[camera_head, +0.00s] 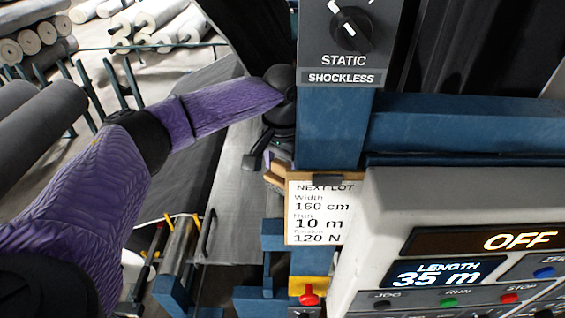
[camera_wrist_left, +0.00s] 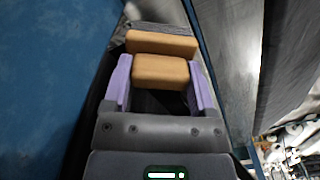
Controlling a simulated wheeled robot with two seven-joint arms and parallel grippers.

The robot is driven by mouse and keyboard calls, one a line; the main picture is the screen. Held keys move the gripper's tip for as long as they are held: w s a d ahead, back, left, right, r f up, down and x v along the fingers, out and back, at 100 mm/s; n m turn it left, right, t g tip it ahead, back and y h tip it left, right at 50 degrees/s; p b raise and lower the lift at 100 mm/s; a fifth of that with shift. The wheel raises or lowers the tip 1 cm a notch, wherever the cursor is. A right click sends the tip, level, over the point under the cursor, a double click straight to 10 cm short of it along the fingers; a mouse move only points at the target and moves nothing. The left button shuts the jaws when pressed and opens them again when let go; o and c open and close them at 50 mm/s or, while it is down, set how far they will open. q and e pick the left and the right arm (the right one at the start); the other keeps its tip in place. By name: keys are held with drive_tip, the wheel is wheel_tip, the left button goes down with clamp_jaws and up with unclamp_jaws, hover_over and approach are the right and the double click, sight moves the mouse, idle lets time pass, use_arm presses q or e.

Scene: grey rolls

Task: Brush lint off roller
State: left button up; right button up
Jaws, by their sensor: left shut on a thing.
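My left gripper (camera_head: 270,186) is partly hidden behind the blue post in the head view. In the left wrist view my left gripper (camera_wrist_left: 160,80) has its two purple fingers shut on the wooden handle of a brush (camera_wrist_left: 160,72). A wider wooden block of the brush lies just beyond the fingertips, with a grey strip along its far edge. A bit of the brush's wood (camera_head: 276,174) shows in the head view. A long grey, metallic surface (camera_wrist_left: 222,60), perhaps the roller, runs at the right of the wrist view. Contact between brush and roller, and any lint, cannot be made out.
A blue post (camera_head: 330,125) and beam (camera_head: 460,130) stand close to the gripper. A lot card (camera_head: 320,212) hangs on the post. A control panel (camera_head: 460,245) reads OFF and LENGTH 35 m. Grey rolls (camera_head: 40,125) lie on racks at the left.

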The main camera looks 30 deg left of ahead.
use_arm(q)
drive_tip(key=shift+f, duration=0.8)
